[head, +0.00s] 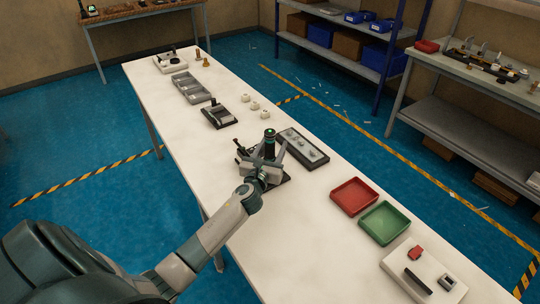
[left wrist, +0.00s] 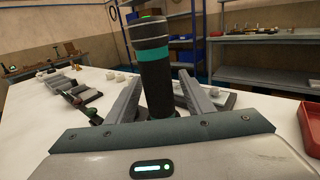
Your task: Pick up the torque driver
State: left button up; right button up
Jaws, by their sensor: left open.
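The torque driver (head: 269,146) is a dark upright cylinder with a teal band, standing at a black base on the white table. It also shows large in the left wrist view (left wrist: 155,80), upright between my two grey fingers. My left gripper (head: 264,164) is open around the driver, with one finger on each side. In the left wrist view the fingers (left wrist: 160,98) stand apart from the driver's body. The driver's lower end is hidden behind the gripper body. My right gripper is not in view.
A grey tray with small parts (head: 303,148) lies just right of the driver. A red tray (head: 355,196) and a green tray (head: 385,223) sit nearer on the white table (head: 320,235). A black fixture (head: 219,115) and a grey tray (head: 192,88) lie farther back.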

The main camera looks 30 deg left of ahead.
pick_arm(q)
jog(key=shift+w+a, duration=0.1)
jog(key=shift+w, duration=0.3)
grip_shut()
jog(key=shift+r, duration=0.1)
notch_tip(320, 180, up, 10)
dwell(0.8)
